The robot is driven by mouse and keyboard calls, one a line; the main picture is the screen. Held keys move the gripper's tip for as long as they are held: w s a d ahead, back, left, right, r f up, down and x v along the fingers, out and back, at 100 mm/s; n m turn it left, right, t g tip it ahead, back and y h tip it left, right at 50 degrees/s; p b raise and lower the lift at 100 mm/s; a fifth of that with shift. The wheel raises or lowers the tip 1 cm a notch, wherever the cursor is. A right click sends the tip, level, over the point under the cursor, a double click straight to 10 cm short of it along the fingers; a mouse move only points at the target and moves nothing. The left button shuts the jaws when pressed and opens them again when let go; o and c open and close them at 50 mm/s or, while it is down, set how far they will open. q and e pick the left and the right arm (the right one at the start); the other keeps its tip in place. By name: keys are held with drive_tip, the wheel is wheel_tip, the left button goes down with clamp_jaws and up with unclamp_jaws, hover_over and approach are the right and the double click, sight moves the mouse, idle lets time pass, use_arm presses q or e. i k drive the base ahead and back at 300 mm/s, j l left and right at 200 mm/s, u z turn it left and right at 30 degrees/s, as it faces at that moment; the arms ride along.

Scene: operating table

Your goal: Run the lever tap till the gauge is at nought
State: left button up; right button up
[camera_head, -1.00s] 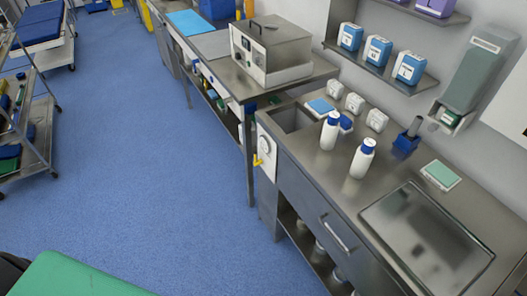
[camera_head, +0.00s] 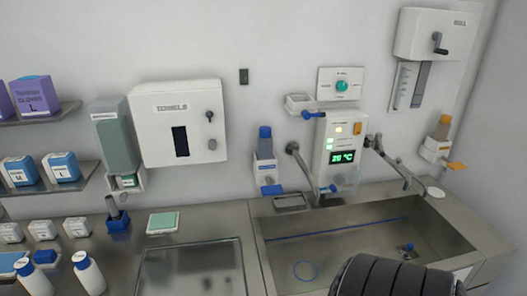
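Neither of my grippers is in view. A steel sink (camera_head: 380,235) stands at the right, with a bent metal spout (camera_head: 303,168) on its left side and another metal spout (camera_head: 390,165) on its right. Between them a white wall unit (camera_head: 333,142) has a lit green display (camera_head: 343,157) that seems to read 26 °C. Blue levers show near it, one at its upper left (camera_head: 312,115) and one below (camera_head: 331,188). I cannot tell which is the lever tap. No dial gauge is clear; a wall box (camera_head: 436,35) has a black crank.
A dark ribbed shape at the bottom right covers part of the sink's front edge. Left of the sink are a shallow steel basin (camera_head: 190,268), a green-topped pad (camera_head: 162,222) and white bottles (camera_head: 88,273). A white cabinet (camera_head: 178,122) hangs above.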

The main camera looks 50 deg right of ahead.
sight(378, 137)
drive_tip(key=z, duration=1.3)
